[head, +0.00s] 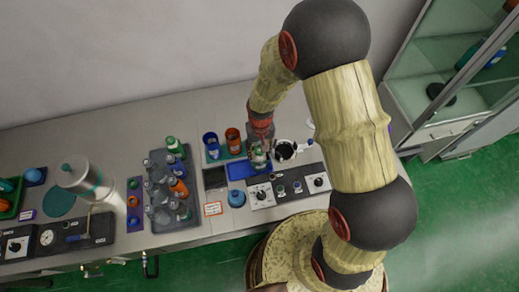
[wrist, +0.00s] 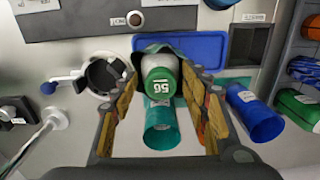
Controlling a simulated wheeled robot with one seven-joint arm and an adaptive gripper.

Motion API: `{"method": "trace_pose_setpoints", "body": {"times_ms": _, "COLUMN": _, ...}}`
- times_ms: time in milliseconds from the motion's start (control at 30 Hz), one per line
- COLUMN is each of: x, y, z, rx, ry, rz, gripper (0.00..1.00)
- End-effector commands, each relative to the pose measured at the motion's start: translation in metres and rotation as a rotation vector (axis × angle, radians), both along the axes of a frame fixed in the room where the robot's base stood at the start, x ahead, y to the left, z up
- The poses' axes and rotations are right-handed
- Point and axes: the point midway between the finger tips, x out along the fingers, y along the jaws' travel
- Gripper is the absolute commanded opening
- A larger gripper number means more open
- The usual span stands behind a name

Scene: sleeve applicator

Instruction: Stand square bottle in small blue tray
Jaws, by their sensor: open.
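A bottle with a green cap (wrist: 160,75) and a pale body is between my gripper's fingers in the wrist view; I cannot tell if its sides are square. My gripper (wrist: 163,108) is open, with a finger on each side of the bottle. In the head view my gripper (head: 259,152) is over the back right of the small blue tray (head: 237,171). The tray also shows behind the bottle in the wrist view (wrist: 205,48). The bottle's base is hidden, so I cannot tell whether it rests in the tray.
A blue cup (head: 211,146) and an orange cup (head: 233,141) stand behind the tray. A teal cup (wrist: 161,130) is below the gripper in the wrist view. A black round holder (head: 285,150) is close on the right. A grey rack (head: 184,211) holds several bottles.

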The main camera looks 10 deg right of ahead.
Motion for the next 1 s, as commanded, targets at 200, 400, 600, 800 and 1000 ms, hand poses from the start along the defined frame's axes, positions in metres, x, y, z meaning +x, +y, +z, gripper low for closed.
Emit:
{"method": "trace_pose_setpoints", "body": {"times_ms": 200, "x": 0.0, "y": 0.0, "z": 0.004, "rx": 0.0, "ry": 0.0, "rz": 0.0, "gripper": 0.46}}
{"method": "trace_pose_setpoints", "body": {"times_ms": 400, "x": 0.001, "y": 0.0, "z": 0.032, "rx": 0.001, "ry": -0.005, "rz": 0.001, "gripper": 0.46}}
{"method": "trace_pose_setpoints", "body": {"times_ms": 600, "x": 0.002, "y": -0.001, "z": 0.075, "rx": 0.001, "ry": -0.006, "rz": 0.001, "gripper": 0.46}}
{"method": "trace_pose_setpoints", "body": {"times_ms": 800, "x": 0.001, "y": -0.002, "z": 0.107, "rx": 0.0, "ry": -0.003, "rz": 0.0, "gripper": 0.46}}
{"method": "trace_pose_setpoints", "body": {"times_ms": 1000, "x": 0.0, "y": -0.002, "z": 0.124, "rx": 0.001, "ry": -0.004, "rz": 0.0, "gripper": 0.46}}
